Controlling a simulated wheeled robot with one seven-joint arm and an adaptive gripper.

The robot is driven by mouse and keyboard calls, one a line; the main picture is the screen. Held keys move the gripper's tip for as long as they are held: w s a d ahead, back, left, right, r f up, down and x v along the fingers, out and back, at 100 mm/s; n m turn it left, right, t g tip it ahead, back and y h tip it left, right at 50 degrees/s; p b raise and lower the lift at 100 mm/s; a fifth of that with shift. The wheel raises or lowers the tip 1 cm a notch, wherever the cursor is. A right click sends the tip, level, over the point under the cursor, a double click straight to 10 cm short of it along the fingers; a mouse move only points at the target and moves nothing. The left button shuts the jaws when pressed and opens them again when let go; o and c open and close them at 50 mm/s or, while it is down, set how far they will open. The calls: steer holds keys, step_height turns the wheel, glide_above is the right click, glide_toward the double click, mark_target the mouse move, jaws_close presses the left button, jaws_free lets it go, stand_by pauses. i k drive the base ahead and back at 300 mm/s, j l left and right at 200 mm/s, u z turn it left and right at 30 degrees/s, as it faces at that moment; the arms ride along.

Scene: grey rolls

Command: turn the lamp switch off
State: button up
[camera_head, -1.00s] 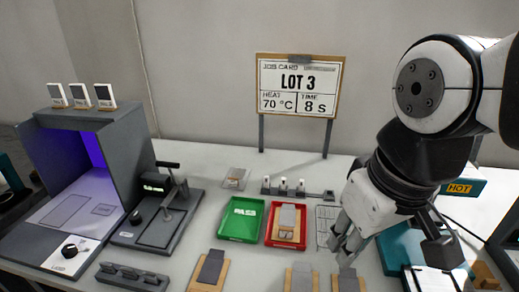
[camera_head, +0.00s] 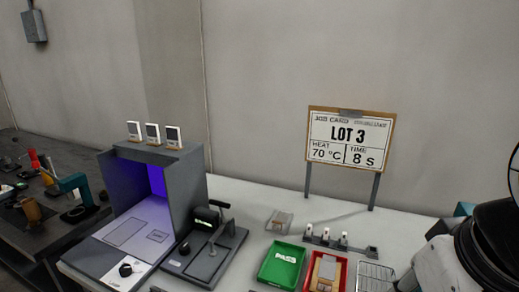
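The lamp is a grey open-fronted box (camera_head: 185,190) with violet light glowing inside, at the left of the white table. Its switch, a black round knob (camera_head: 125,269), sits on a white plate at the box's front edge. The light is on. My gripper (camera_head: 430,270) is only partly in view at the bottom right, far to the right of the knob. Its fingertips are cut off or hidden, so I cannot tell whether it is open or shut.
A grey press with a lever (camera_head: 212,225) stands just right of the lamp box. Further right are a green tray (camera_head: 281,262), a red tray (camera_head: 324,272) and a wire rack (camera_head: 375,277). A job card (camera_head: 348,140) stands behind. A dark bench (camera_head: 60,235) is at the far left.

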mark_target(125, 270)
steer(key=k+u, duration=0.1)
steer(key=u, duration=0.2)
steer(key=i+u, duration=0.1)
steer(key=u, duration=0.8)
steer(key=i+j+u, duration=0.1)
steer(key=i+u, duration=0.2)
steer(key=i, duration=0.25)
